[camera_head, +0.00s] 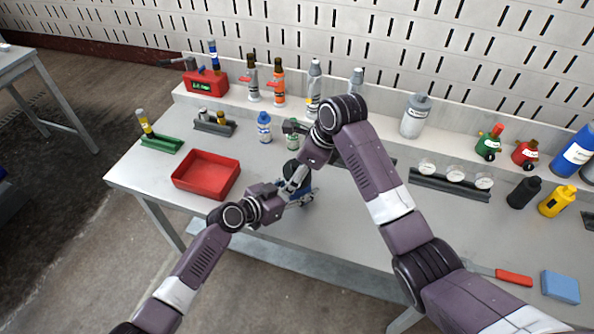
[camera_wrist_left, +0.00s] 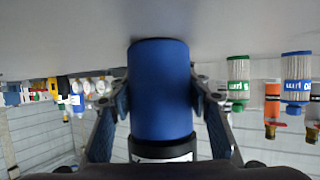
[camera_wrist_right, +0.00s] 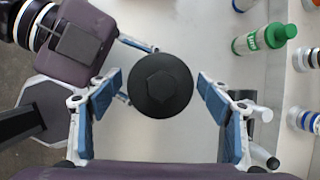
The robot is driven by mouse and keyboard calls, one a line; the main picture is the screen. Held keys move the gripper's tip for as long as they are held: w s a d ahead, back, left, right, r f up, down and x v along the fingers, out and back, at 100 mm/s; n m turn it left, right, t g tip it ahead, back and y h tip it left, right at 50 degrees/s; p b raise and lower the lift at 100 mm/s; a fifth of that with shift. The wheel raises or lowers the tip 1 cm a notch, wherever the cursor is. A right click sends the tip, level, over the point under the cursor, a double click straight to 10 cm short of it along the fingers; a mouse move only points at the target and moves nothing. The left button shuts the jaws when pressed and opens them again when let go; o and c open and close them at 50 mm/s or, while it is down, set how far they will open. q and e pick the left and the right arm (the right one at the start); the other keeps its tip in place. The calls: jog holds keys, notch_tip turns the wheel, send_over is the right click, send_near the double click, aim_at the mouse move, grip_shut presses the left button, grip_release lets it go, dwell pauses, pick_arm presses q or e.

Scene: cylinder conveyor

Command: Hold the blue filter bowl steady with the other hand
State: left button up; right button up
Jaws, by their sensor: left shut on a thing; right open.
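The blue filter bowl (camera_wrist_left: 160,90) stands between the two fingers of my left gripper (camera_wrist_left: 162,100), which is shut on its sides. In the head view the bowl is mostly hidden by my grippers, near the table's front edge. The black filter head (camera_wrist_right: 162,85), round with a hexagonal top, is in the right wrist view, seen from above. My right gripper (camera_wrist_right: 160,92) is open, its fingers on either side of the head with gaps. I cannot tell its height above the head. The head also shows as a dark top in the head view (camera_head: 292,168).
A red tray (camera_head: 207,174) lies to the left on the grey table. A black rack with round gauges (camera_head: 450,185) is to the right. The front middle-right tabletop is mostly clear.

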jog(key=c, duration=1.5)
jog(key=o, duration=1.3)
jog(key=shift+o, duration=0.2)
jog(key=shift+r, duration=0.15)
jog(key=shift+s+a+r, duration=0.1)
jog(key=shift+r, duration=1)
